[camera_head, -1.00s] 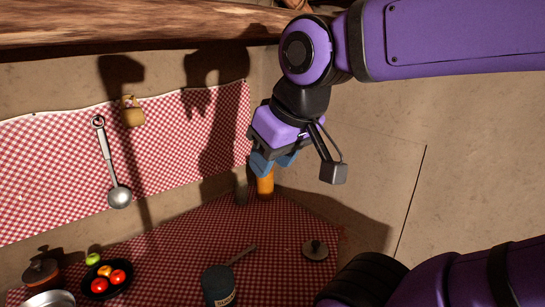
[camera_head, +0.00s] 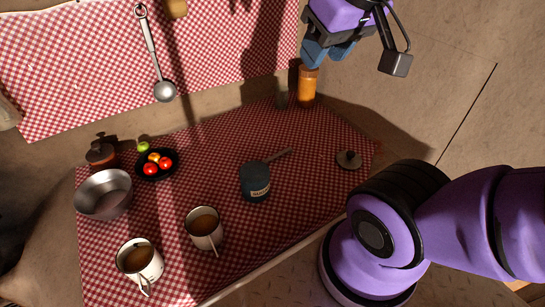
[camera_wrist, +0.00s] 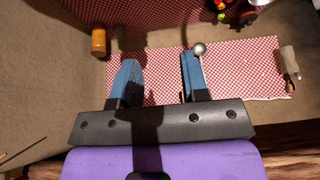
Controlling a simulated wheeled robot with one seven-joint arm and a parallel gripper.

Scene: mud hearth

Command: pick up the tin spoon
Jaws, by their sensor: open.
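No object is plainly marked as the tin spoon. A long-handled grey metal ladle or spoon (camera_head: 164,91) hangs bowl-down on the checked wall cloth; its round bowl (camera_wrist: 199,48) also shows in the wrist view. A mug (camera_head: 204,223) and a white mug (camera_head: 130,256) each hold brown contents. Thin light pieces at their fronts may be spoon handles or mug handles; I cannot tell. My gripper (camera_head: 328,57) is open and empty, high at the upper right near the orange jar. Its blue fingers (camera_wrist: 160,62) are apart in the wrist view, with nothing between them.
The cloth's middle back is clear.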

